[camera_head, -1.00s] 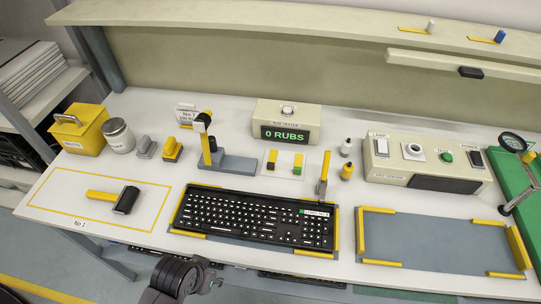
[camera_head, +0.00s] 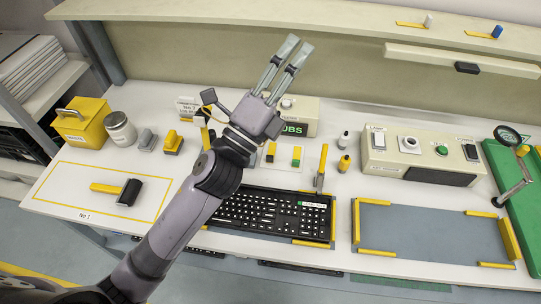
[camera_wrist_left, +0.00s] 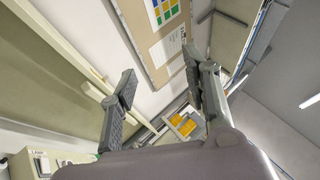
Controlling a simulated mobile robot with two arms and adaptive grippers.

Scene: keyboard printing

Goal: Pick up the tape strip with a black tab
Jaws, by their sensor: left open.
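The tape strip with a black tab (camera_head: 271,149) is a small yellow piece with a dark lower end. It lies on a white card (camera_head: 283,156) behind the keyboard. A similar yellow strip with a green tab (camera_head: 296,155) lies to its right on the card. My left gripper (camera_head: 294,48) is open and empty, raised in the air, its fingers pointing up and away toward the back panel. In the left wrist view its spread fingers (camera_wrist_left: 155,85) have nothing between them. My right gripper is not in view.
A black keyboard (camera_head: 285,213) lies in front of the card. My left arm partly hides the keyboard, the yellow stand and the RUBS display box (camera_head: 308,112). An empty grey mat (camera_head: 430,232) lies at right.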

